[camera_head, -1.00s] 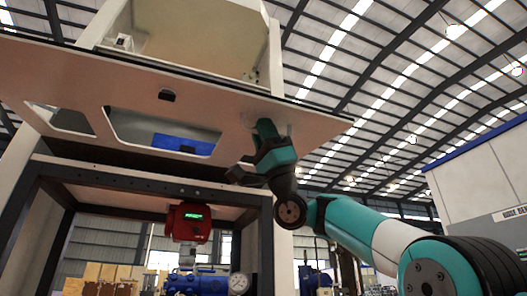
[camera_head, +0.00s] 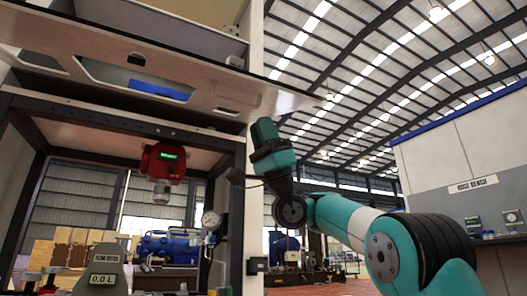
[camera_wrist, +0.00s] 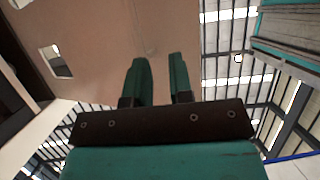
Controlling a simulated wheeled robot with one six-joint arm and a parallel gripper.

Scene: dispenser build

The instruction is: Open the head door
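The head door is a wide pale panel (camera_head: 285,101) with cut-out windows at the top of the dispenser. It is swung up and out, nearly flat, with its underside facing me. In the wrist view the panel (camera_wrist: 95,35) fills the upper left and middle. My gripper (camera_head: 262,128) is under the door's right part, with its teal fingers pointing up at it. In the wrist view my gripper (camera_wrist: 160,70) has its two fingers apart, with nothing seen between them. I cannot tell whether the fingertips touch the panel.
Below the door stands a dark frame (camera_head: 237,200) holding a red device (camera_head: 163,162). A gauge (camera_head: 211,220) and a flow meter (camera_head: 104,270) are lower down. A pale cabinet (camera_head: 450,165) stands at right. The space between frame and cabinet looks open near my arm.

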